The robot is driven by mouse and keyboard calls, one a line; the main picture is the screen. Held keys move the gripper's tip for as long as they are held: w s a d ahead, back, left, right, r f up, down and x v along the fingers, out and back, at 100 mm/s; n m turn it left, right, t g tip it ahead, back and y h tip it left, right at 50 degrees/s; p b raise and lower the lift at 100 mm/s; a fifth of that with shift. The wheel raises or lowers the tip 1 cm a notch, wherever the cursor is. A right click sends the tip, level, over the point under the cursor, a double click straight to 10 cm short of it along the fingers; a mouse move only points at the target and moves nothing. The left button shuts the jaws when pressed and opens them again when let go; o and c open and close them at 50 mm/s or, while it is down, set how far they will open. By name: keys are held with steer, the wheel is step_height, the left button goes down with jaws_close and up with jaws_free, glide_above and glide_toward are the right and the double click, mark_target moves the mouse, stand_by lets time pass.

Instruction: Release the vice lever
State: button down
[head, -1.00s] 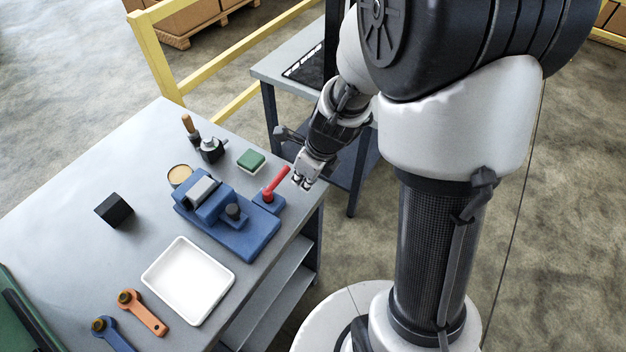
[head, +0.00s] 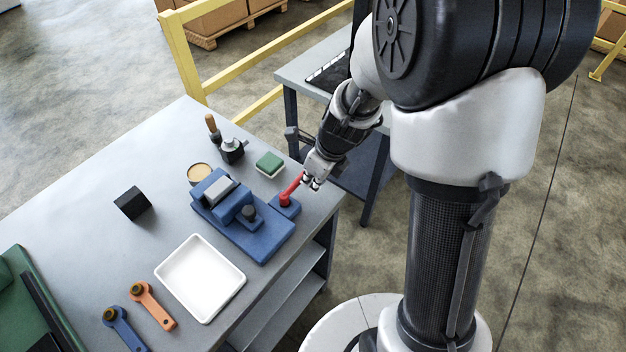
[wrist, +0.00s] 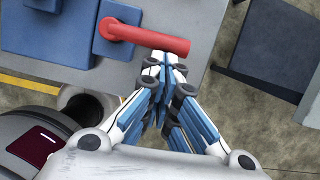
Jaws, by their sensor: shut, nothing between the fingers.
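The blue vice (head: 247,226) stands on the grey bench near its right edge. Its red lever (head: 291,189) rises from a small blue block at the vice's right end and slants up to the right. In the wrist view the red lever (wrist: 150,38) lies across the top, with its pivot at the left and its free end at the right. My gripper (head: 312,184) is shut and empty, beside the lever's free end. In the wrist view my gripper's fingertips (wrist: 165,62) are together just below the lever; whether they touch it I cannot tell.
A white tray (head: 160,270), a black cube (head: 132,203), a green-topped block (head: 269,162), a round tin (head: 199,172) and a brown-handled tool (head: 214,128) surround the vice. Orange (head: 152,305) and blue (head: 124,330) handles lie at the front. A second table (head: 300,68) stands behind.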

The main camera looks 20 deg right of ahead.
steer(key=shift+w+n, duration=0.3)
steer(key=shift+n, duration=0.2)
steer(key=w+n+p, duration=0.1)
steer(key=w+n+y+p, duration=0.1)
steer(key=n, duration=0.1)
steer(key=shift+a+r+g, duration=0.1)
steer(key=shift+a+g, duration=0.2)
steer(key=shift+g, duration=0.1)
steer(key=n+p, duration=0.1)
steer(key=w+a+n+g+p, duration=0.1)
steer(key=n, duration=0.1)
steer(key=w+n+p, duration=0.1)
steer(key=shift+w+a+n, duration=0.15)
steer(key=shift+a+n, duration=0.15)
steer(key=shift+a, duration=0.1)
steer(key=a+n+p, duration=0.1)
steer(key=w+n+g, duration=0.1)
steer(key=n, duration=0.1)
steer(key=a+n+p, duration=0.1)
steer(key=shift+w+a+n+g+p, duration=0.25)
steer(key=shift+a+n+g+p, duration=0.05)
steer(key=shift+w+a+n+g+p, duration=0.1)
steer(key=shift+a+n+g+p, duration=0.25)
steer(key=shift+a+n, duration=0.6)
steer(key=shift+w+a+n+g+p, duration=0.1)
steer(key=shift+a+n+g+p, duration=0.25)
steer(key=shift+n, duration=1)
steer(key=shift+a, duration=0.1)
